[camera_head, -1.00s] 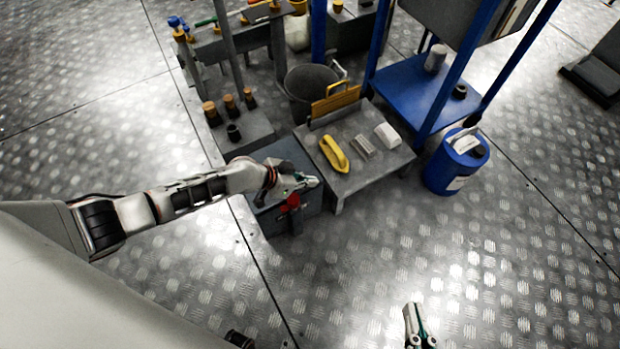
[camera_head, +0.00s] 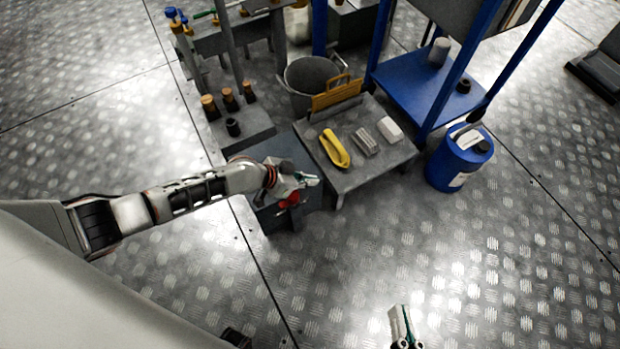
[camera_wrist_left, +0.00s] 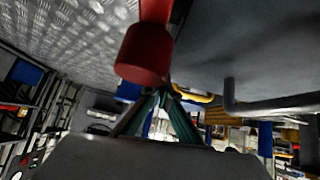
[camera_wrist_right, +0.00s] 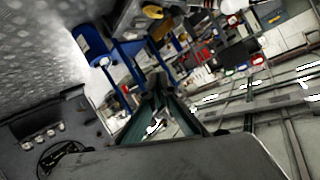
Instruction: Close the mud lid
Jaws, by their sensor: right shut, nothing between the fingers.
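A dark grey box (camera_head: 279,222) stands on the floor beside the low grey table. Its flat top (camera_head: 262,152) is partly covered by my left arm; I cannot make out which part is the mud lid or how far it is open. A red part (camera_head: 289,201) shows at the box, just below my left gripper (camera_head: 309,180). In the left wrist view the red part (camera_wrist_left: 146,55) is large, in front of the fingertips (camera_wrist_left: 162,93), which come together. I cannot tell whether they touch it. My right gripper (camera_head: 399,310) is shut and empty over open floor.
The low grey table (camera_head: 352,181) holds a yellow tool (camera_head: 334,148), a brush-like block (camera_head: 365,141) and a white block (camera_head: 390,130). Behind are a bucket (camera_head: 298,98) and blue shelf stand (camera_head: 410,85); a blue drum (camera_head: 446,172) stands right. The front floor is clear.

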